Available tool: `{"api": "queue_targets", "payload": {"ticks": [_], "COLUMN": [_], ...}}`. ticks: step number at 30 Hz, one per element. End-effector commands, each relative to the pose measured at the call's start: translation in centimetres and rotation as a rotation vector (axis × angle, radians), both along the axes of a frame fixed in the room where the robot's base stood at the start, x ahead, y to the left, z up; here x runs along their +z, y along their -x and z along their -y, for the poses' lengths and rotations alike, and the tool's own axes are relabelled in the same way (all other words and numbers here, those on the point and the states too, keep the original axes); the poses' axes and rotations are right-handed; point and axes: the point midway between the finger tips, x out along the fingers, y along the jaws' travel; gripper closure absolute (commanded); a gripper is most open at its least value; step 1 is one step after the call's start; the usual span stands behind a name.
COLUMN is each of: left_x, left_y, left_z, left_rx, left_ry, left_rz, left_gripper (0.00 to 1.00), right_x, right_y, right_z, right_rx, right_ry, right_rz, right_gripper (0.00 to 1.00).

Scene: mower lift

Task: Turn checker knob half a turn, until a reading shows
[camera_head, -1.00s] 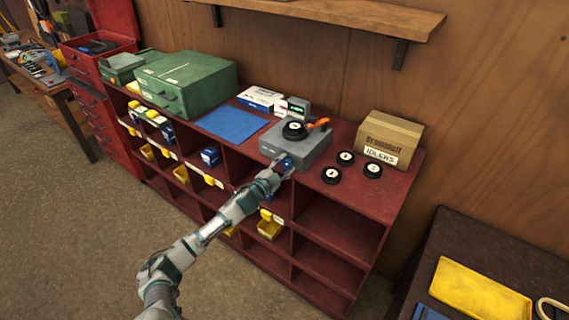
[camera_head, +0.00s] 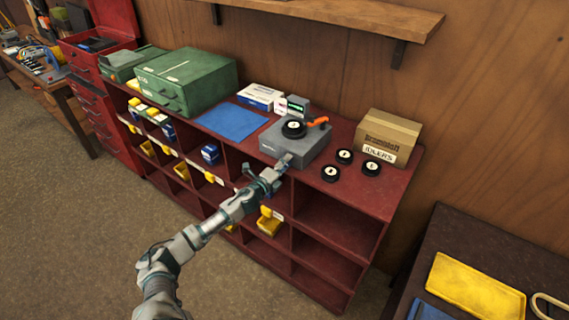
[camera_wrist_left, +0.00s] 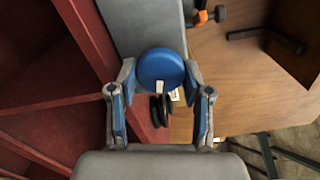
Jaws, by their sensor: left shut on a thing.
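The grey checker (camera_head: 297,143) sits on the red shelf top, with a black roller (camera_head: 294,129) and an orange lever (camera_head: 318,121) on it. Its small display (camera_head: 298,106) shows a green glow, too small to read. The round blue knob (camera_wrist_left: 161,69) is on the checker's front face. My left gripper (camera_head: 283,164) reaches the checker's front. In the left wrist view its fingers (camera_wrist_left: 160,78) are shut on the knob, one on each side. In the head view the gripper hides the knob. My right gripper is not in view.
Several black rollers (camera_head: 331,174) lie right of the checker, before a cardboard box (camera_head: 390,136). A blue mat (camera_head: 231,121), a white box (camera_head: 260,96) and a green cabinet (camera_head: 187,82) stand to the left. Open cubbies with yellow bins (camera_head: 269,222) lie below.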

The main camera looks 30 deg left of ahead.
Motion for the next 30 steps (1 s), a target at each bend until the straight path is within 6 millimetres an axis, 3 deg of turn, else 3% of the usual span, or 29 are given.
{"api": "queue_targets", "payload": {"ticks": [1,30], "left_x": [-0.7,-1.3], "left_y": [0.1,0.1], "left_z": [0.1,-0.2], "left_rx": [-0.002,-0.007], "left_ry": [-0.045,-0.928], "left_rz": [-0.009,0.058], "left_gripper": [0.86,0.86], "right_x": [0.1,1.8], "right_y": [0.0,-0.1], "right_z": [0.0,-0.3], "right_rx": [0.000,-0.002], "right_ry": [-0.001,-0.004], "right_rz": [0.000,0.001], "right_gripper": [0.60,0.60]}}
